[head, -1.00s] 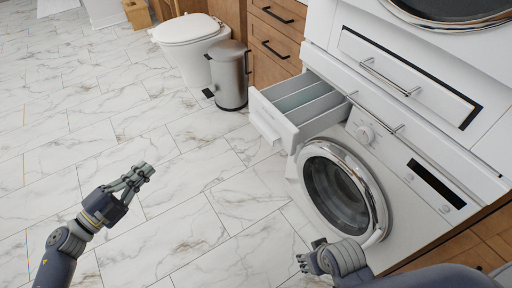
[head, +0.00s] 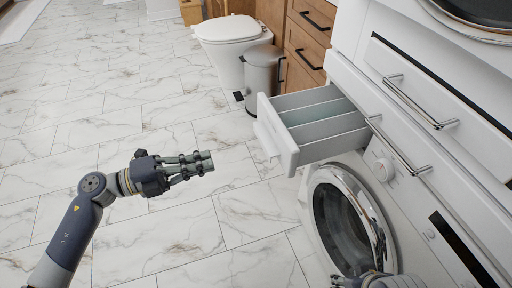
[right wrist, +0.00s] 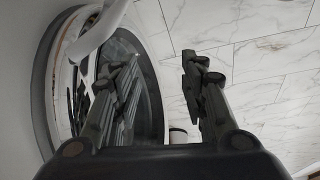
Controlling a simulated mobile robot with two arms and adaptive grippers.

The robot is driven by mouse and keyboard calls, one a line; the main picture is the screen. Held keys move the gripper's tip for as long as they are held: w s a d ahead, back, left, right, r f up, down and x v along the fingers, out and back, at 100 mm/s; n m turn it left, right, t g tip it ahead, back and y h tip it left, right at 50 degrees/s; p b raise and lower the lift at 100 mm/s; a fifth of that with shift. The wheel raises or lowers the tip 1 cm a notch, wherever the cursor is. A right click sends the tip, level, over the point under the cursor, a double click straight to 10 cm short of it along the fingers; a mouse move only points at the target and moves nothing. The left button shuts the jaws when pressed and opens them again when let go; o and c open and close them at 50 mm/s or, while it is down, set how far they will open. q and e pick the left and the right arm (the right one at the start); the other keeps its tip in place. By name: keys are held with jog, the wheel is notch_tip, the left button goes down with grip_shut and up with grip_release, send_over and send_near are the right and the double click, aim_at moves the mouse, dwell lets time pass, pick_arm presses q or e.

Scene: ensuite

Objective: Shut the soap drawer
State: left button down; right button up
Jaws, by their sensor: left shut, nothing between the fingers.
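The soap drawer (head: 276,136) of the white washing machine is pulled out at the machine's upper left corner. Its compartments show from above, and its white front faces left into the room. My left gripper (head: 208,161) is shut and empty, left of the drawer front and apart from it, pointing right. My right gripper (right wrist: 155,72) has its fingers spread with nothing between them, close to the round glass door. In the head view only part of it shows at the bottom edge, in front of the washer door (head: 345,222).
A metal bin (head: 262,78) and a toilet (head: 228,45) stand behind the drawer. Wooden drawers (head: 305,45) adjoin the machine. A white panel with a bar handle (head: 420,100) is above. The marble floor at left is clear.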

aim_at(262, 145)
pick_arm(q)
jog(key=x, duration=1.2)
jog(key=shift+b, duration=0.4)
pick_arm(e)
jog(key=shift+f, duration=0.45)
pick_arm(q)
jog(key=shift+d, duration=0.1)
jog(key=shift+w+d+r+p, duration=0.1)
jog(key=shift+w+d+p, duration=0.2)
jog(key=shift+d, duration=0.25)
jog(key=p+x, duration=0.1)
jog(key=x, duration=0.3)
jog(key=shift+d+r+p, duration=0.1)
jog(key=shift+d+p, duration=0.15)
jog(key=shift+p, duration=0.1)
jog(key=p+x, duration=0.1)
jog(key=x, duration=0.4)
jog(key=shift+w+d, duration=0.2)
jog(key=shift+d, duration=0.2)
jog(key=x, duration=0.7)
jog(key=shift+w+d, duration=0.1)
jog(key=shift+d, duration=0.3)
jog(key=shift+w+d, duration=0.2)
jog(key=shift+d, duration=0.2)
pick_arm(e)
jog(key=x, duration=0.3)
jog(key=shift+w+a+f, duration=0.15)
jog(key=shift+a+f, duration=0.05)
